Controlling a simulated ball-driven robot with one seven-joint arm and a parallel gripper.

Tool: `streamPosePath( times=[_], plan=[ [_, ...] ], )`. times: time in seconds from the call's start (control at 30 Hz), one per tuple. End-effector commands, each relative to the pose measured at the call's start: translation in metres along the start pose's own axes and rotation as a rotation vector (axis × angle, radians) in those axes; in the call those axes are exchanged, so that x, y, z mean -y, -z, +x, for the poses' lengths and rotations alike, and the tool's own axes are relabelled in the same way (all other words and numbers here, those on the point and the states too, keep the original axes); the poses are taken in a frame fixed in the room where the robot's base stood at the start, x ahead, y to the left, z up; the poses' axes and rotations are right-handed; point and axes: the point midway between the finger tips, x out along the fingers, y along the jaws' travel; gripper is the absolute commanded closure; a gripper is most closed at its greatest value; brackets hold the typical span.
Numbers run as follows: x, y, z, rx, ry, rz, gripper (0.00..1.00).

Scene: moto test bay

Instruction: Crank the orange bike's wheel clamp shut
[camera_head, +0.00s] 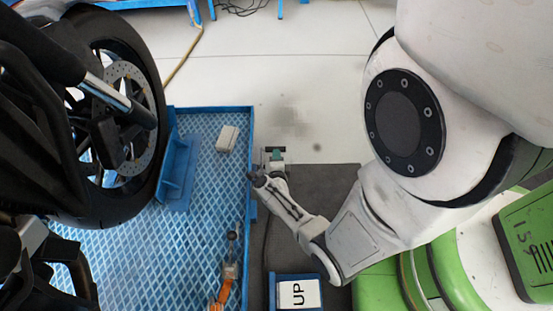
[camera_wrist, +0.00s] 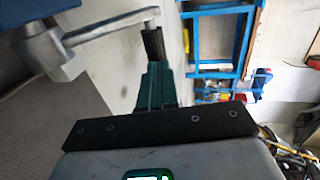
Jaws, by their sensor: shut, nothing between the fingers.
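The bike's wheel (camera_head: 128,195) stands at the left of the head view, with a brake disc and dark fork. The blue wheel clamp (camera_head: 178,172) is beside the tyre, on the blue platform. A grey metal crank (camera_wrist: 100,30) shows at the upper left of the wrist view, its arm running right from a thick hub. My gripper (camera_wrist: 153,45) is shut and empty, its dark fingertips close to the crank arm's free end; I cannot tell whether they touch. In the head view my gripper (camera_head: 276,154) is small, just right of the platform edge. The crank is not clear there.
The blue lattice platform (camera_head: 130,250) fills the left; a pale box (camera_head: 228,138) and an orange fitting (camera_head: 222,289) lie on it. A box marked UP (camera_head: 298,292) stands on the dark mat at the bottom. Floor beyond the platform is mostly clear. Blue frames (camera_wrist: 215,70) stand farther off.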

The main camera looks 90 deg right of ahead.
Motion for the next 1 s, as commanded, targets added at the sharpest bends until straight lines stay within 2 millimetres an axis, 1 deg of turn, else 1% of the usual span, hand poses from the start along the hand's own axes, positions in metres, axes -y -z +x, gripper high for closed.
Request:
streamPosePath(
  times=[0.27,0.43,0.63,1.0],
  plan=[
    [0.001,0.000,0.000,0.000,-0.006,0.001,1.00],
    [0.005,0.000,0.003,-0.002,-0.042,0.002,1.00],
    [0.007,-0.001,0.011,-0.001,-0.137,0.002,1.00],
    [-0.003,-0.001,0.025,0.000,-0.308,0.004,1.00]
  ],
)
